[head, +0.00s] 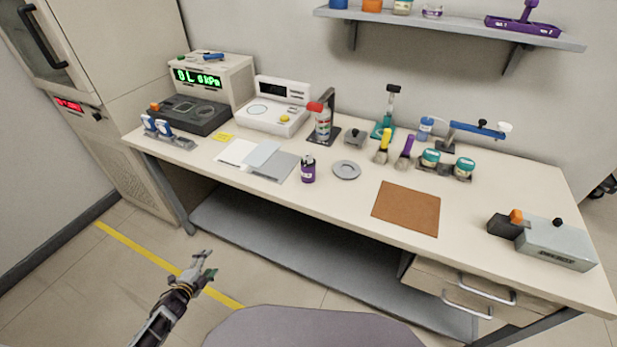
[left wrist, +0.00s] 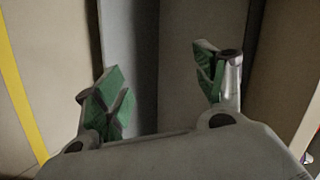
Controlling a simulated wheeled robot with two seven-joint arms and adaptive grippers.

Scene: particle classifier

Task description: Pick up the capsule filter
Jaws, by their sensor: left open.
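Which item is the capsule filter I cannot tell for sure. My left gripper (head: 205,263) is low in front of the bench, over the floor, well apart from both. In the left wrist view its two green-padded fingers (left wrist: 161,88) are spread with nothing between them. My right gripper is not in view.
The cream bench (head: 300,205) holds a grey disc (head: 347,170), flat sheets (head: 270,160), brushes (head: 404,153), teal-lidded jars (head: 430,158) and a brown mat (head: 406,207). Instruments (head: 273,106) stand at the back left, a grey box (head: 555,243) at the right. A lower shelf (head: 300,245) lies beneath.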

